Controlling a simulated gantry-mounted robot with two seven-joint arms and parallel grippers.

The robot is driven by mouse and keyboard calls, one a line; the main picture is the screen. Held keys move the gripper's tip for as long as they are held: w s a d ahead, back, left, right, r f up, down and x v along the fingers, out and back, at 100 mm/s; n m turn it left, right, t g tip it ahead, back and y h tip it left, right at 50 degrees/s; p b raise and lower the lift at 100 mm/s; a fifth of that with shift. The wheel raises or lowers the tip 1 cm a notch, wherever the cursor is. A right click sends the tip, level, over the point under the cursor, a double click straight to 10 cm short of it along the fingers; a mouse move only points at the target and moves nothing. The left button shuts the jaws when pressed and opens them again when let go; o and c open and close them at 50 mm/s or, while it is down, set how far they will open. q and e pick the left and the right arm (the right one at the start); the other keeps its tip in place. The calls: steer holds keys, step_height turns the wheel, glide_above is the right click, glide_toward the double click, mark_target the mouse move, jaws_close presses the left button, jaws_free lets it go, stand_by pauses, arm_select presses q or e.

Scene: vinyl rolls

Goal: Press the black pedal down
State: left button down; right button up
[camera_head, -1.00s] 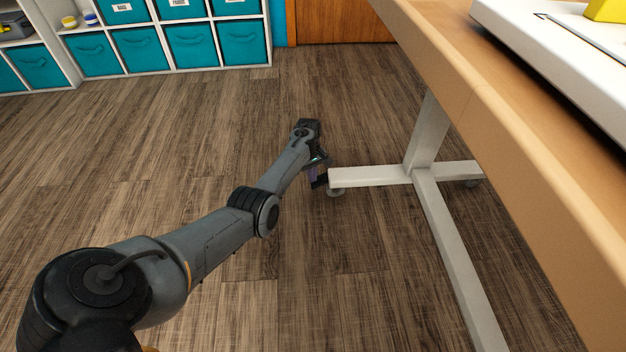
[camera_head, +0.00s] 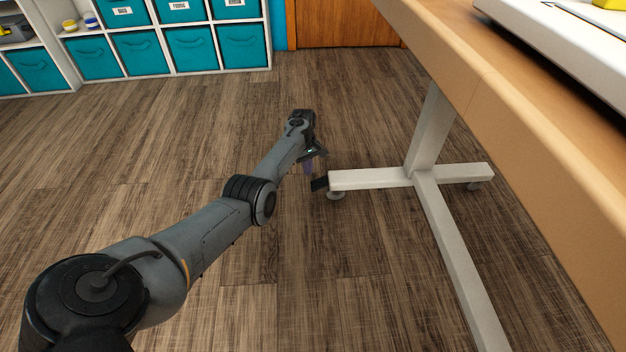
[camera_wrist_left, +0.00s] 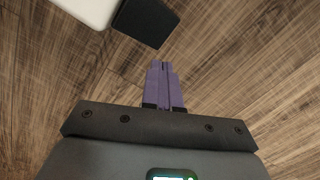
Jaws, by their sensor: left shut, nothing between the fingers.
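The black pedal (camera_head: 320,184) is a small dark plate at the left end of the white table leg's foot (camera_head: 370,178). It also shows in the left wrist view (camera_wrist_left: 145,21) at the top, beside the white foot's end. My left gripper (camera_head: 309,170) is shut and empty. Its purple fingers (camera_wrist_left: 162,68) point toward the pedal in the wrist view, with bare floor showing between the fingertips and the pedal. In the head view the fingertips are just above and left of the pedal, apart from it. My right gripper is not in view.
The wooden table top (camera_head: 490,110) overhangs on the right, with a white machine (camera_head: 560,40) on it. Shelves with teal bins (camera_head: 140,52) stand at the back left. The wooden floor left of the foot is clear.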

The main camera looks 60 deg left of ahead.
arm_select(q)
step_height(320, 180, up, 10)
steer(key=a+p, duration=0.1)
steer(key=p, duration=0.5)
steer(key=shift+a, duration=0.15)
